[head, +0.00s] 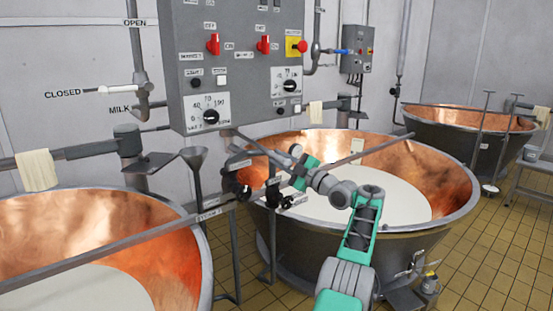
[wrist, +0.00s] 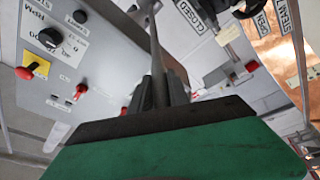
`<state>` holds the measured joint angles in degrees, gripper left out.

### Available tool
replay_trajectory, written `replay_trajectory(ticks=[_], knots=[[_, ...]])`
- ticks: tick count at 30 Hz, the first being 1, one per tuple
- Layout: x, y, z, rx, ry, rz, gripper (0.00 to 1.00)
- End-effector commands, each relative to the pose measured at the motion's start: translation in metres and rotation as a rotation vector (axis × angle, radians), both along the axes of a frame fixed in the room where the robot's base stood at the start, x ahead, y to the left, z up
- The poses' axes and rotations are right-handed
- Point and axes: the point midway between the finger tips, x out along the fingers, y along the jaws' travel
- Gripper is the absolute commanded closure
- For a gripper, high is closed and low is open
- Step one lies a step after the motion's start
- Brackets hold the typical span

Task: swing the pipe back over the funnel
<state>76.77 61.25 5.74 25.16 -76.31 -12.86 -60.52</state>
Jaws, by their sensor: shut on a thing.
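The funnel (head: 194,156) stands upright on a thin stem between the left and middle vats, in the head view. A thin grey pipe (head: 258,145) slants down to the right below the control box, to the right of the funnel and apart from it. My gripper (head: 289,160) is at this pipe's lower right part, above the middle vat's left rim. In the wrist view my gripper (wrist: 160,92) has its dark fingers closed around the grey pipe (wrist: 155,45). The pipe's far end and the exact grip are hard to make out.
The grey control box (head: 245,65) with red switches hangs just above the pipe. Black valves (head: 236,185) with labels sit below it. The middle copper vat (head: 445,180) holds white milk, with a bar across it. The left vat (head: 185,235) is at the front left.

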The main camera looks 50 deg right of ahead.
Motion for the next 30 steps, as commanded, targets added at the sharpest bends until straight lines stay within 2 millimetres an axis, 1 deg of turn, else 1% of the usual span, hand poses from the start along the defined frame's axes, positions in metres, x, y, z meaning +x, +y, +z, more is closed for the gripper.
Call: replay_trajectory(ticks=[1,2,3,10,17,20,23,27,28,30], knots=[[-0.002,0.002,0.005,-0.006,-0.005,0.004,1.0],[-0.002,0.002,0.005,-0.006,-0.004,0.004,1.0],[-0.002,0.002,0.005,-0.006,-0.004,0.004,0.76],[0.001,0.003,0.003,-0.004,-0.002,0.007,0.57],[0.001,0.002,0.001,-0.001,0.0,0.006,0.57],[-0.006,0.001,-0.003,-0.001,0.0,0.004,0.57],[-0.025,0.0,-0.009,-0.001,0.0,0.0,0.57],[-0.056,0.001,-0.015,-0.002,-0.001,0.0,0.57],[-0.059,0.002,-0.019,-0.004,-0.002,0.002,0.57],[-0.068,0.002,-0.02,-0.005,-0.002,0.002,0.57]])
